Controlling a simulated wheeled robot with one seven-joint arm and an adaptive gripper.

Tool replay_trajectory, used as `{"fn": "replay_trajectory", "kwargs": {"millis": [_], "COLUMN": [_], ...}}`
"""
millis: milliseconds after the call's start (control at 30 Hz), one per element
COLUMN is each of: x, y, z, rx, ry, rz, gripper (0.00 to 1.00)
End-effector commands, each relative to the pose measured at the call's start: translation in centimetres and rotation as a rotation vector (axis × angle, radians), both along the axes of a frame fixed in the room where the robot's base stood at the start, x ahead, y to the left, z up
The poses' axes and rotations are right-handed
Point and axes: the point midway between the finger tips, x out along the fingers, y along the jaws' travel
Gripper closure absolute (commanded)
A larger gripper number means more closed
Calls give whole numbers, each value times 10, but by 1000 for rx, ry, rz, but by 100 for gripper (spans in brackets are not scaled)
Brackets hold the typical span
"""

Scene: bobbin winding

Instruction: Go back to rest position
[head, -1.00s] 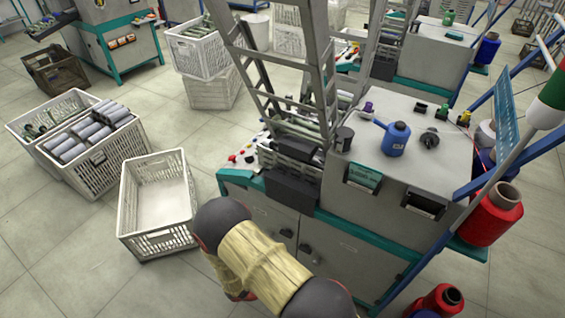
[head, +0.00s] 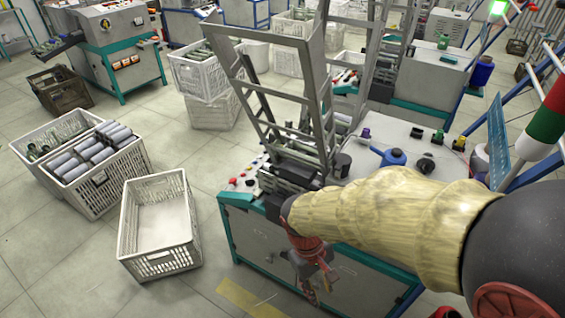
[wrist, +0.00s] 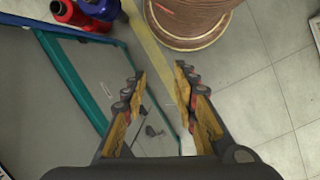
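My gripper (head: 312,280) hangs low in front of the winding machine's (head: 265,240) cabinet, at the end of my arm, which crosses the lower right of the head view. In the wrist view my gripper (wrist: 160,88) has its two fingers spread apart. Nothing is between them; the floor and the grey cabinet side show behind. My arm hides part of the machine's top and right side in the head view.
An empty white crate (head: 128,225) stands on the floor left of the machine. Another crate holds grey bobbins (head: 90,158). In the wrist view a large brown spool (wrist: 190,38) and red and blue spools (wrist: 85,10) lie near the cabinet. Floor tiles between are clear.

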Motion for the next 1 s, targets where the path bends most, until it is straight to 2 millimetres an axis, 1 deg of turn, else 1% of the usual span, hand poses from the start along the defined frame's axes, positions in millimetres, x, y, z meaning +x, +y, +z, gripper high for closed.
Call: {"fn": "replay_trajectory", "kwargs": {"millis": [33, 100, 367, 500, 700, 800, 900, 1000], "x": [-1, -4, -16, -25, -32, -34, -37, -37], "y": [-4, -8, -29, -45, -72, -83, -91, -96], "z": [19, 38, 109, 146, 200, 220, 231, 232], "rx": [34, 77, 215, 267, 303, 310, 309, 303], "ry": [-44, -94, -290, -407, -588, -655, -692, -693], "rz": [-48, -108, -280, -354, -428, -458, -484, -499], "gripper": [71, 71, 71, 71, 71, 71, 71, 71]}}
